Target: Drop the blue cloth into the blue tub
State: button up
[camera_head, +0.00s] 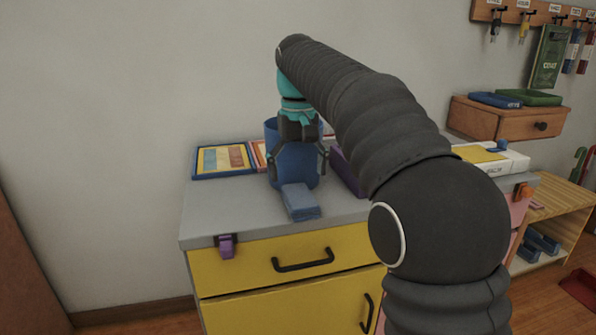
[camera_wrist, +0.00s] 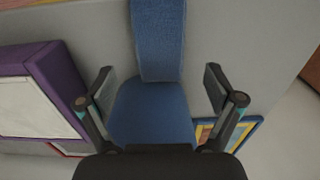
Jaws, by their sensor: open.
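The blue tub (camera_head: 290,140) stands upright on the grey cabinet top, and my gripper covers part of it in the head view. The blue cloth (camera_head: 300,203) lies folded on the cabinet top just in front of the tub. My gripper (camera_head: 298,172) points down with its fingers spread and nothing held, in front of or over the tub in the picture. In the wrist view, the cloth (camera_wrist: 158,38) runs up from between the fingertips (camera_wrist: 158,76). The darker blue tub (camera_wrist: 150,112) shows below it. The gripper body hides the tub's lower part there.
A purple box (camera_head: 345,172) stands right of the tub, and a framed picture (camera_head: 222,160) lies to its left. A purple clip (camera_head: 226,246) sits on the front edge of the grey cabinet top (camera_head: 215,215). The front left of the top is clear.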

aim_at(298, 193)
notch_tip(298, 193, up, 7)
jog(key=p, duration=0.2)
jog(key=s+d+t, duration=0.1)
jog(key=s+d, duration=0.5)
jog(key=s+d+f+m+t, duration=0.1)
jog(key=s+d+f+t, duration=0.1)
jog(key=s+d+f, duration=0.3)
jog(key=s+d+f+m+t, duration=0.2)
jog(key=s+d+f, duration=0.3)
jog(key=s+f, duration=0.9)
jog(key=s, duration=0.3)
jog(key=shift+d+f+t, duration=0.2)
jog(key=shift+d+t, duration=0.1)
dwell(0.6)
